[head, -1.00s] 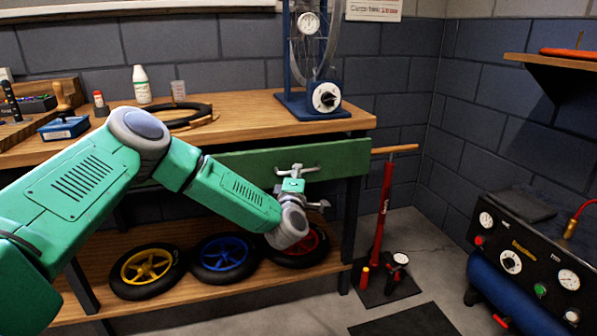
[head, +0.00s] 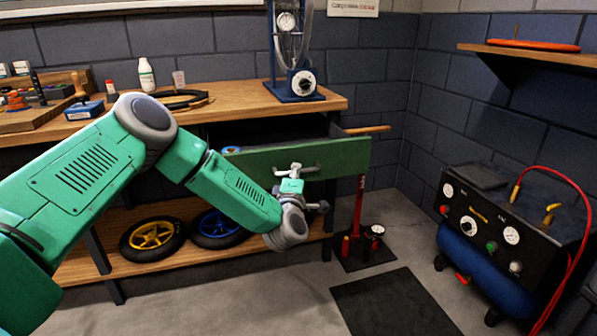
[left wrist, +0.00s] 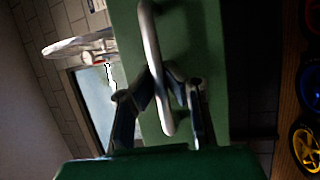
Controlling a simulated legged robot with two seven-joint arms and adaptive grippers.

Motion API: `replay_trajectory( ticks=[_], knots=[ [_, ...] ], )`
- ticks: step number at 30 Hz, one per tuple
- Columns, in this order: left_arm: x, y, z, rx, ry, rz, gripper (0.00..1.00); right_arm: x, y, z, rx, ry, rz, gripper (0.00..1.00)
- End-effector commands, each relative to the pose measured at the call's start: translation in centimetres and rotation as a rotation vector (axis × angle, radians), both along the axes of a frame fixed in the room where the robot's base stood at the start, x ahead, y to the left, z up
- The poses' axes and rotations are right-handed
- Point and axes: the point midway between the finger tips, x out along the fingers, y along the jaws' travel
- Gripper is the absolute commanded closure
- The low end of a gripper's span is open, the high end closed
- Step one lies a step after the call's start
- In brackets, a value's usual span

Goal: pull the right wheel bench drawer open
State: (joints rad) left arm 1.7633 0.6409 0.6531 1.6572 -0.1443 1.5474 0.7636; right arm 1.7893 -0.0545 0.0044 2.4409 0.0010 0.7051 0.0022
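The green drawer front (head: 345,158) stands out from the wooden bench, and its open inside shows behind it. A silver bar handle (head: 308,170) is fixed to the drawer front. My left gripper (head: 291,180) is at this handle, in front of the drawer. In the left wrist view the handle (left wrist: 154,50) runs between the two dark fingers of my left gripper (left wrist: 164,85), whose tips close in on it. The drawer front (left wrist: 200,50) fills the middle of that view. My right gripper is not in view.
A blue round item (head: 231,150) shows at the drawer's left end. Wheels with yellow (head: 152,236) and blue (head: 217,225) rims lie on the lower shelf. A red floor pump (head: 359,205) stands right of the bench. A compressor (head: 490,240) stands at right.

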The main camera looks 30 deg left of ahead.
Motion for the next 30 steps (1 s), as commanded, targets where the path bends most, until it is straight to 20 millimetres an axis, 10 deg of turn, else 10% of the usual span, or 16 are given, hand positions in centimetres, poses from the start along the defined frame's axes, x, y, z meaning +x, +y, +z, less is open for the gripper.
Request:
replay_trajectory(
  ticks=[14, 17, 30],
  knots=[
    [-0.3, 0.2, -0.5, 0.006, 0.012, 0.009, 1.00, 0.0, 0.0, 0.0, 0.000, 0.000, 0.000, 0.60],
    [-0.3, 0.1, -0.5, 0.006, 0.013, 0.008, 0.69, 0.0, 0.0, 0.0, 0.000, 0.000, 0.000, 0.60],
    [-1.0, -0.8, -0.2, 0.005, 0.005, -0.001, 0.69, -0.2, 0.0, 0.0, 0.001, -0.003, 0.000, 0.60]
  ],
)
